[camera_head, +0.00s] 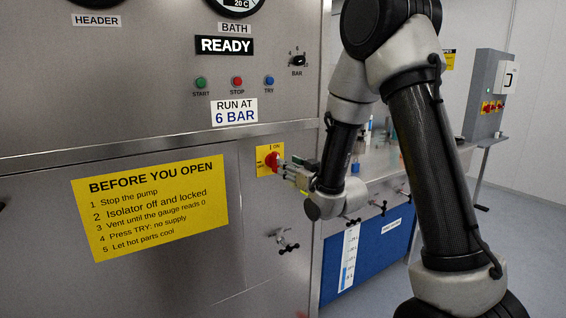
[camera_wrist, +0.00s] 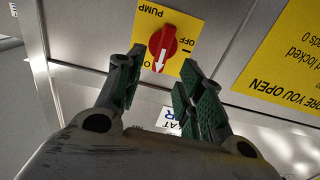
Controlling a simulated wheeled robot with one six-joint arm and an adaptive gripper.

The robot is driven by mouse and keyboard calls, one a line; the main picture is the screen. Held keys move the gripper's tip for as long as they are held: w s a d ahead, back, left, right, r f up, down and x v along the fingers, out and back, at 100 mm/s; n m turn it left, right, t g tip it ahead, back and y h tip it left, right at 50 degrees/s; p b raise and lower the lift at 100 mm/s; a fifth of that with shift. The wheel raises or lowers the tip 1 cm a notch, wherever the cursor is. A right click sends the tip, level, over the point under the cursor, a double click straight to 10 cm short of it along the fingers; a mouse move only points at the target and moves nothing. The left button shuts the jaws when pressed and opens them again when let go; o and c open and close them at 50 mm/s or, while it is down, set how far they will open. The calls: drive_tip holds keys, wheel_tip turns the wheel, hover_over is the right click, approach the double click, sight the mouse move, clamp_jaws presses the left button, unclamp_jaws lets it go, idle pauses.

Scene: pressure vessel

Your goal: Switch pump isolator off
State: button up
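The pump isolator is a red rotary knob (camera_wrist: 162,48) on a yellow plate (camera_wrist: 178,20), which reads PUMP and OFF in the wrist view. The knob's white arrow points down in that upside-down view, away from the OFF mark. In the head view, the knob (camera_head: 271,161) is on the steel panel, with ON above it and OFF to its left. My gripper (camera_wrist: 162,60) is open, with its green-padded fingers apart and the knob showing between their tips. In the head view, my gripper (camera_head: 287,170) is just right of the knob. I cannot tell whether a fingertip touches it.
A yellow BEFORE YOU OPEN sign (camera_head: 150,210) is left of the isolator. START, STOP and TRY buttons (camera_head: 237,82) are above. A black clamp handle (camera_head: 285,242) sticks out below. A bench (camera_head: 375,165) with small items stands right, behind my arm.

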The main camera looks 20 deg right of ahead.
sight(274, 162)
drive_tip(key=x, duration=0.7)
drive_tip(key=shift+s, duration=0.1)
clamp_jaws()
